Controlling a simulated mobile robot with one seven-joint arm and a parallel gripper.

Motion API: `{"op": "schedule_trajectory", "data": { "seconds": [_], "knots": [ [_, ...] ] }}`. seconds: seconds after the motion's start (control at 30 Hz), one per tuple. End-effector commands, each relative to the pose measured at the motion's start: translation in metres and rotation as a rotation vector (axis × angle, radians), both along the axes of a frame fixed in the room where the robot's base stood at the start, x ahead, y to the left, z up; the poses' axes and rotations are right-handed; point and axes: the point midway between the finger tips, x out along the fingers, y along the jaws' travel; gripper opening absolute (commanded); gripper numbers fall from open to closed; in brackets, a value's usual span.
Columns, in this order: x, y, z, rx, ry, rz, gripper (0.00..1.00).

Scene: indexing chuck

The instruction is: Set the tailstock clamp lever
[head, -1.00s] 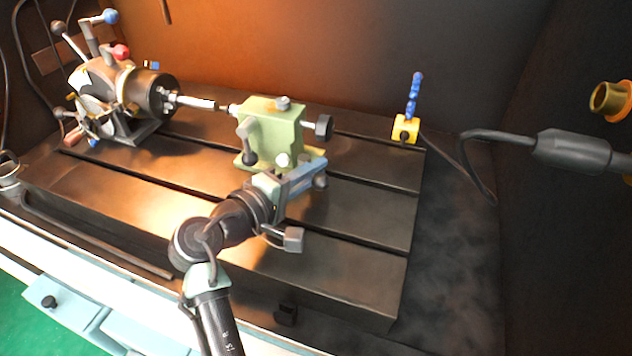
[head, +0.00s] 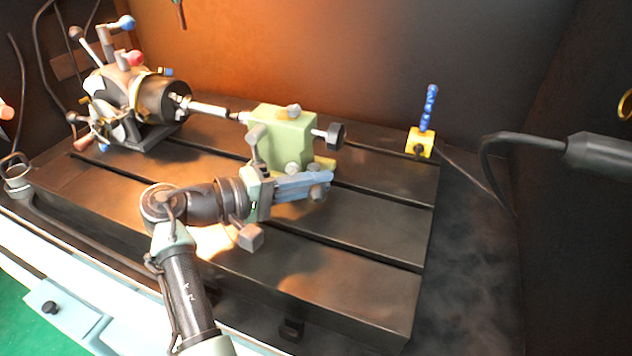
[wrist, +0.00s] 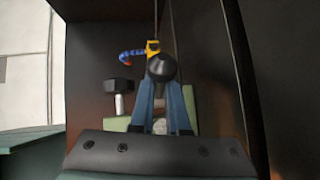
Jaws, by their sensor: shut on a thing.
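The green tailstock (head: 282,130) stands on the slotted table, with a grey lever (head: 256,143) on its left front side. The lower end of that lever is hidden behind my gripper. My gripper (head: 325,183) lies low in front of the tailstock, its blue fingers pointing right. In the wrist view my gripper (wrist: 162,88) is shut on a dark ball knob (wrist: 162,68), seen between the fingertips. The fingers hide the lever arm under this knob. In the head view the fingers cover the held knob. Part of the tailstock (wrist: 118,124) shows behind the fingers in the wrist view.
A dark handwheel (head: 336,136) sticks out right of the tailstock. The indexing chuck (head: 160,97) with several coloured handles stands at the left. A yellow block (head: 420,143) with a blue hose is at the back right. The table's front right is clear.

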Motion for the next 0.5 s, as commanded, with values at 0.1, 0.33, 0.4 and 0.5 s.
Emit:
{"op": "schedule_trajectory", "data": {
  "seconds": [0.1,0.33,0.4,0.5],
  "knots": [
    [-0.0004,0.0045,-0.0011,0.0,0.002,0.01,0.0],
    [-0.0004,0.003,-0.0012,0.0,0.002,0.007,0.43],
    [-0.0004,0.0024,-0.0012,0.0,0.003,0.006,0.43],
    [-0.0003,0.0016,-0.0015,0.001,0.003,0.004,0.43]
  ]
}}
